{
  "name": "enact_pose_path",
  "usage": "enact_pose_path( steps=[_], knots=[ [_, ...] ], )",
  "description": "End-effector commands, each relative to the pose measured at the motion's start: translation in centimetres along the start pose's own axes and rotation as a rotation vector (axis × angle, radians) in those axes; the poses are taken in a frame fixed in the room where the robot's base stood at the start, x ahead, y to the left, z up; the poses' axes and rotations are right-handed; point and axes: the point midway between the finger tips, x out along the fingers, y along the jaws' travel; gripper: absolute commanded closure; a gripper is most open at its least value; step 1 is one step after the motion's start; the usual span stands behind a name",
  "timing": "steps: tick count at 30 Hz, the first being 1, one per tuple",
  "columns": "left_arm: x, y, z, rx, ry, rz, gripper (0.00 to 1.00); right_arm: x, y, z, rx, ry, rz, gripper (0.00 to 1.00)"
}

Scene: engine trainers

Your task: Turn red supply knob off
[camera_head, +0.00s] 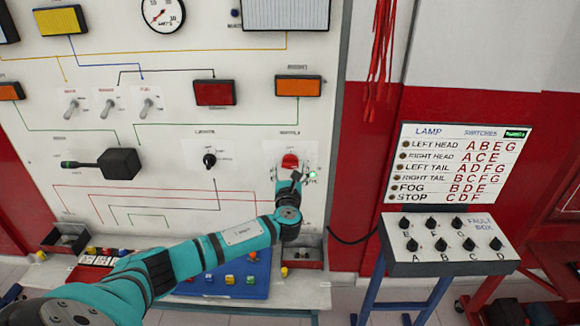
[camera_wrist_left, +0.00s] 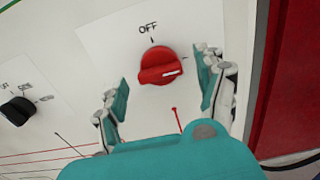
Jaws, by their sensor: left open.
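The red supply knob (camera_head: 290,161) is on the white panel, at the end of my left arm in the head view. In the left wrist view the red knob (camera_wrist_left: 160,66) sits below the printed word OFF (camera_wrist_left: 148,28), and its white pointer mark faces right, away from OFF. My left gripper (camera_head: 293,180) is just below the knob in the head view. In the left wrist view the left gripper (camera_wrist_left: 163,90) is open, with one teal-padded finger on each side of the knob and visible gaps to it. My right gripper is not in view.
A black knob (camera_head: 209,160) is on the panel to the left. A fault box (camera_head: 450,242) with several black knobs stands at the right. A blue tray (camera_head: 222,284) with colored parts lies below my arm.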

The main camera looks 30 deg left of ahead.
Motion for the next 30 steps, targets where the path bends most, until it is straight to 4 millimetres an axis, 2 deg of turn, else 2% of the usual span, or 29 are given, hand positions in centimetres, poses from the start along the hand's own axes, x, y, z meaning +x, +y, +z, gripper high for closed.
enact_pose_path(
  steps=[4,12,25,30],
  knots=[
    [0.75,-0.06,0.02,0.000,0.001,-0.001,0.28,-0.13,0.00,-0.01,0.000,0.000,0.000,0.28],
    [0.83,-0.04,-0.03,0.000,0.001,-0.001,0.28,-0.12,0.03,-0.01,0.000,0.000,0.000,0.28],
    [0.82,-0.01,-0.02,0.000,0.001,0.000,0.83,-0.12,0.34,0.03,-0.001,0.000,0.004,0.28],
    [0.82,0.00,-0.06,-0.006,0.001,0.000,0.84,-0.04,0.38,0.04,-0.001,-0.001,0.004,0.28]
  ],
)
